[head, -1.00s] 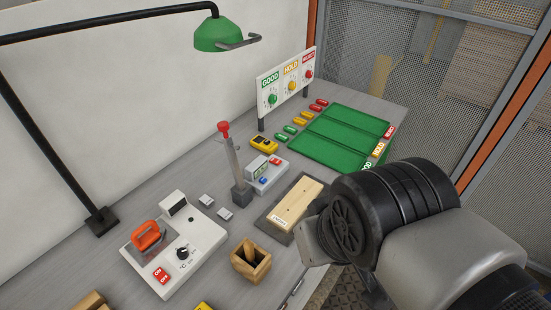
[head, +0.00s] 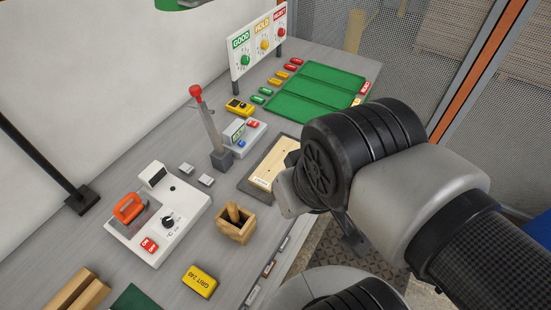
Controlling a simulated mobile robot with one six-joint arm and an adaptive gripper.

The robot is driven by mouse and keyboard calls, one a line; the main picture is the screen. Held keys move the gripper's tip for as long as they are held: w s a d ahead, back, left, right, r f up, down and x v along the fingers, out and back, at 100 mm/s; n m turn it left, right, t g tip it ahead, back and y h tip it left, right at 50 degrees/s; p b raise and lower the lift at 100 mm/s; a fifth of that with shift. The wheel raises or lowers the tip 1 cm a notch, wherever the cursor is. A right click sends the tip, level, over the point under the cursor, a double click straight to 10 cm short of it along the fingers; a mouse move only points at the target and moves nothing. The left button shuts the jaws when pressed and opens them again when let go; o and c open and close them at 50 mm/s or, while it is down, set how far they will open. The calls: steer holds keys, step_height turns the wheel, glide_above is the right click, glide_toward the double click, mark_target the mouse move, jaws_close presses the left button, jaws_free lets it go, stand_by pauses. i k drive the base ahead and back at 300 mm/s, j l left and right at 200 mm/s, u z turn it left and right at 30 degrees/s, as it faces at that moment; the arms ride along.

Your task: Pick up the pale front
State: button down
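A dark piece below the wrist, past the bench's front edge, seems to be part of my gripper (head: 354,244). Its fingers cannot be made out, so open or shut does not show. No object shows in it.
Green trays (head: 318,88) lie behind the mat. A yellow grit block (head: 200,281) lies at the front.

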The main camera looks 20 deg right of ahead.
mark_target(263, 177)
steer(key=i+l, duration=0.2)
steer(key=l, duration=0.2)
steer(key=i+l, duration=0.15)
steer(key=l, duration=0.2)
steer(key=i+l, duration=0.2)
steer(key=l, duration=0.2)
steer(key=j+u, duration=0.05)
